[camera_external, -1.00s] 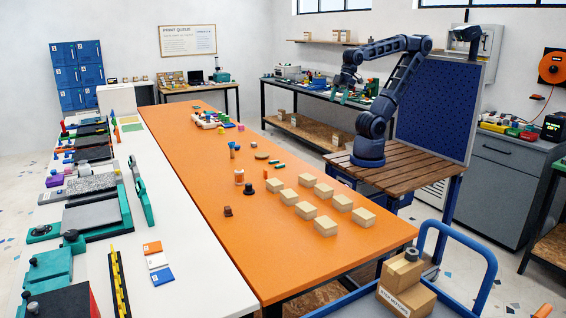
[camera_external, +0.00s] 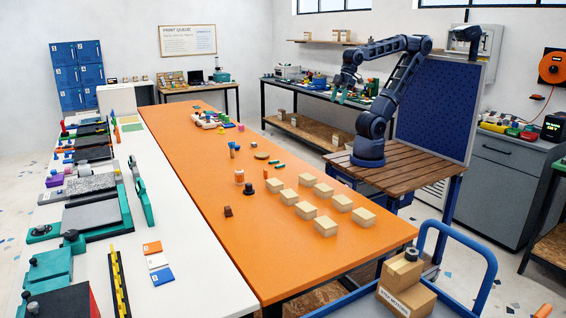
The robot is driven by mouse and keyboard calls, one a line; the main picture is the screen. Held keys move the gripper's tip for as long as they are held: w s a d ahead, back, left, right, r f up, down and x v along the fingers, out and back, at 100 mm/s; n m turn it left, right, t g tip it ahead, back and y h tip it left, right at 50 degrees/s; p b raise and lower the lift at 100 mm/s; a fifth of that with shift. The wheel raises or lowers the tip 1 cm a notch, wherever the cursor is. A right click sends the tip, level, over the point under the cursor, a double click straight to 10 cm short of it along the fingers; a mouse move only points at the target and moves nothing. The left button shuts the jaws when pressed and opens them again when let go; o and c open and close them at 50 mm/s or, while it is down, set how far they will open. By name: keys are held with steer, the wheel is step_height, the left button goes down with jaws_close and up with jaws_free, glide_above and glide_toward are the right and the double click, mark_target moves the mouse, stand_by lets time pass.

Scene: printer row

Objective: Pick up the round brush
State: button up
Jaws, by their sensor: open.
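My gripper (camera_external: 342,97), with teal fingers, hangs open and empty at the end of my raised dark blue arm, high above the far right side of the orange table (camera_external: 205,190). I cannot tell for certain which small item is the round brush. On the table's middle stand a blue-topped item (camera_external: 232,149), an orange and white cylinder (camera_external: 239,177), a dark round piece with a knob (camera_external: 249,187) and a flat olive disc (camera_external: 261,155). My gripper is well apart from all of them.
Several pale wooden blocks (camera_external: 325,226) stand in rows on the table's near right. Small green pieces (camera_external: 277,165) and a cluster of coloured items (camera_external: 208,120) lie farther back. The near left of the orange top is bare.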

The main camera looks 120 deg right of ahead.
steer(key=w+d+m, duration=0.2)
steer(key=w+d, duration=0.2)
steer(key=w, duration=0.3)
steer(key=w+d+m, duration=0.1)
steer(key=w+d, duration=0.2)
steer(key=w, duration=0.4)
steer(key=m+g+h, duration=0.2)
steer(key=m+h, duration=0.2)
steer(key=m, duration=0.4)
glide_above(232, 143)
steer(key=s+a, duration=0.2)
step_height(232, 143, down, 27)
steer(key=shift+w+d+f, duration=0.2)
steer(key=shift+d, duration=0.2)
steer(key=x, duration=0.5)
steer(key=shift+a, duration=0.1)
steer(key=shift+s+x, duration=0.15)
steer(key=shift+x, duration=1.15)
steer(key=shift+s+x, duration=0.15)
steer(key=shift+x, duration=1.15)
steer(key=c, duration=1.1)
